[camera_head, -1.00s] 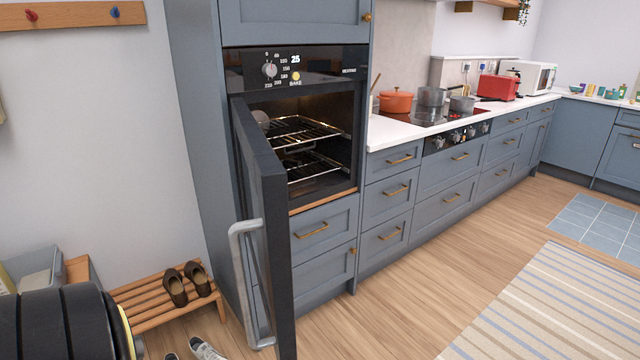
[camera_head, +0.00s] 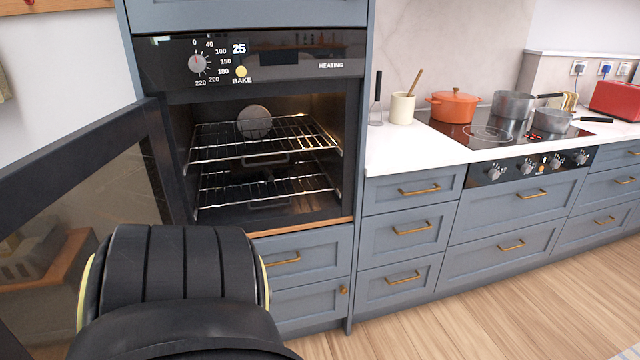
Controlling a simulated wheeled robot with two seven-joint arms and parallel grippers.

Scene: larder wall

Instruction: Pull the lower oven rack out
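The built-in oven (camera_head: 250,69) has its door (camera_head: 90,190) swung open to the left. Inside, the lower oven rack (camera_head: 265,184) is a wire shelf near the bottom, pushed in. An upper rack (camera_head: 262,140) sits above it, also inside. Each rack has a small handle-like loop at its front middle. A black arm part of mine fills the lower left, in front of the open door and the cabinet below the oven. Neither gripper's fingers show in the view.
The oven door's top edge reaches toward me at the left. Drawers with brass handles (camera_head: 415,228) run right under the white worktop (camera_head: 400,150). An orange pot (camera_head: 453,107) and grey pans (camera_head: 512,105) stand at the hob. Wooden floor (camera_head: 450,310) is clear at lower right.

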